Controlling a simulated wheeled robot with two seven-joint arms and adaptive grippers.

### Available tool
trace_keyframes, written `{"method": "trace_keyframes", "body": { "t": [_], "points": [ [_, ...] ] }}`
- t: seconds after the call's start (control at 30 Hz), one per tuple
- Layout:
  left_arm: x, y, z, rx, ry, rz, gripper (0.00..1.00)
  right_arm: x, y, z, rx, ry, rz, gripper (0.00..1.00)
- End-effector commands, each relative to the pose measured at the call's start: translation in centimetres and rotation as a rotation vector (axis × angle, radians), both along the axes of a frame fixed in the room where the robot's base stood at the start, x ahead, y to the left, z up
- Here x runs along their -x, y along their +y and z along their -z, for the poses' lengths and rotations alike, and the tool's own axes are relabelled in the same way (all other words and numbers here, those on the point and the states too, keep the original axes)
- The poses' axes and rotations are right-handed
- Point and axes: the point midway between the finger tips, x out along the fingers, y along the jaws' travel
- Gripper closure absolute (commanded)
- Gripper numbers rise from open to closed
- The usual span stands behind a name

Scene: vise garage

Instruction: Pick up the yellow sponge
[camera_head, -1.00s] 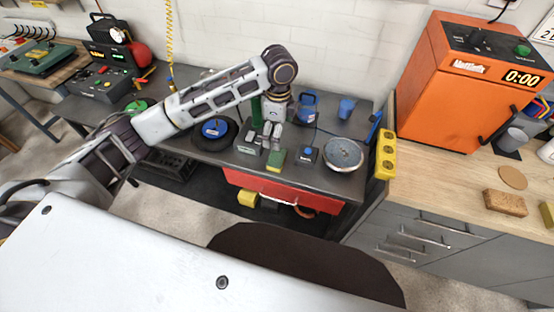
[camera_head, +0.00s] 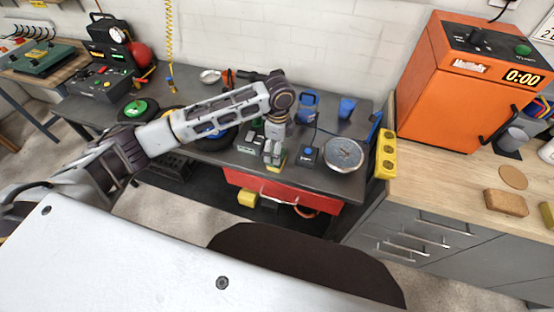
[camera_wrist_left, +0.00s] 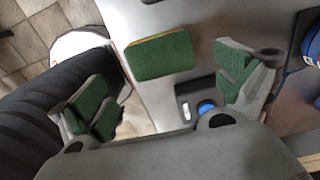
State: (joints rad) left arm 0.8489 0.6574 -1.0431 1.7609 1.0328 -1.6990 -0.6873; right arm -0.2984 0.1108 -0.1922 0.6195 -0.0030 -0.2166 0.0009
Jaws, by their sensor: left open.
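The yellow sponge (camera_head: 280,167) has a green top face and lies near the front edge of the dark workbench. In the head view my left gripper (camera_head: 272,156) hangs above it and hides part of it. In the left wrist view the sponge (camera_wrist_left: 161,56) shows its green face with a thin yellow rim. My left gripper (camera_wrist_left: 165,90) is open, with green-padded fingers. The sponge appears beyond and between the spread fingers, with no visible contact. My right gripper is in neither view.
A grey box (camera_head: 250,142) stands left of my gripper. A small dark box with a blue button (camera_head: 308,155) and a round metal disc (camera_head: 343,154) stand to the right. A red drawer (camera_head: 270,187) is below the bench front. A yellow power strip (camera_head: 386,154) borders the wooden counter.

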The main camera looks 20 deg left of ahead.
Motion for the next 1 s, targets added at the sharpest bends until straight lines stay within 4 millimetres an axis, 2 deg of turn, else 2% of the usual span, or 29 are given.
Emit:
{"method": "trace_keyframes", "body": {
  "t": [0.13, 0.63, 1.0],
  "points": [
    [0.1, 0.0, 1.0, 0.001, 0.001, 0.002, 0.00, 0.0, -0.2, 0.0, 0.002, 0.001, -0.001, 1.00],
    [0.0, 0.1, 1.6, 0.000, 0.001, 0.001, 0.00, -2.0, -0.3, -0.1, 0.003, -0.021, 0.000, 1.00],
    [-0.1, 0.4, 5.4, 0.000, 0.001, 0.001, 0.00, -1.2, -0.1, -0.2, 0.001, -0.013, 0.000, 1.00]
  ]
}}
